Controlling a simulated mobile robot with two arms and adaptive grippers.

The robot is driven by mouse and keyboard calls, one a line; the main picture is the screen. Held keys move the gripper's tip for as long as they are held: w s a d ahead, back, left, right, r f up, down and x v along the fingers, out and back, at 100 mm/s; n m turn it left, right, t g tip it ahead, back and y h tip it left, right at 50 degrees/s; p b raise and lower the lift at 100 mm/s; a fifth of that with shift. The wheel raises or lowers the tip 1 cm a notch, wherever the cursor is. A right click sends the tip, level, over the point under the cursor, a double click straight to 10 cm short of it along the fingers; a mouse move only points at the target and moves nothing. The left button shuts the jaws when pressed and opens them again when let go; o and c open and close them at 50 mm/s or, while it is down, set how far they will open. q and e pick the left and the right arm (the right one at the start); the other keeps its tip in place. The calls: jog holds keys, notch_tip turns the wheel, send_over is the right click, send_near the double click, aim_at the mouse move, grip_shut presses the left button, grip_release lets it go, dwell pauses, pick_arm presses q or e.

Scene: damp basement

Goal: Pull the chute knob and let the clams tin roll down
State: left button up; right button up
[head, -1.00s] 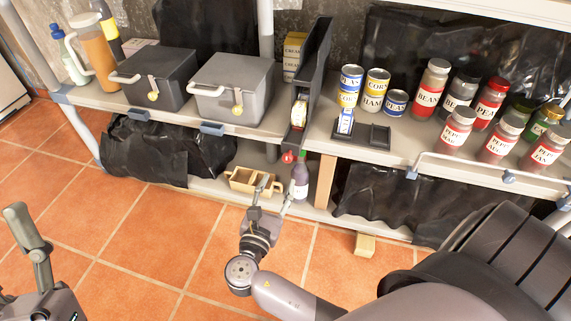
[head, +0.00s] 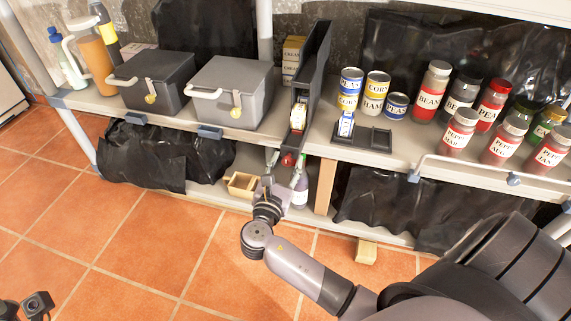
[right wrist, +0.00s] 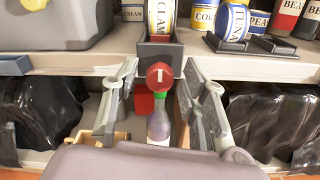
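The black chute (head: 318,62) stands on the shelf top, sloping toward me. A tin with a yellow, white and red label (head: 299,117) lies near its lower end; it also shows in the right wrist view (right wrist: 161,14), its name cut off. The round red knob (head: 288,160) is at the chute's front, below the tin. In the right wrist view the knob (right wrist: 160,76) sits between the spread fingers, with gaps on both sides. My right gripper (head: 285,167) is open and empty.
Stacked tins (head: 351,80) and jars (head: 432,92) are further right. Grey boxes (head: 228,90) are left. A bottle (head: 300,190) and wooden caddy (head: 243,184) are below.

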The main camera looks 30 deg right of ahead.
grip_shut()
dwell(0.6)
